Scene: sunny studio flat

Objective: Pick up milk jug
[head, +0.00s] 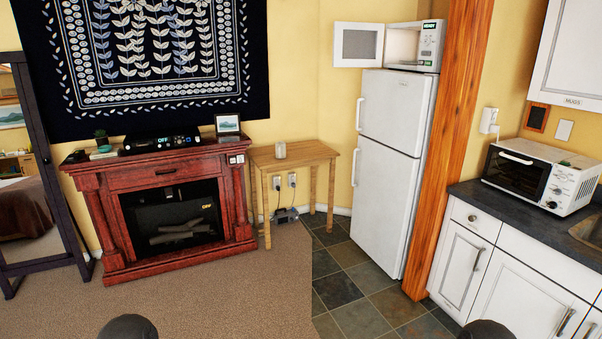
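No thing in the head view is clearly a milk jug. Neither of my grippers is in view. Only two dark rounded parts, which seem to be mine, show at the bottom edge.
A microwave (428,45) with its door open stands on the fridge. A wooden post (452,150) stands beside the fridge. A toaster oven (540,176) sits on the dark counter (480,198) at right. A red fireplace (165,205) stands at left. The carpet (220,295) is clear.

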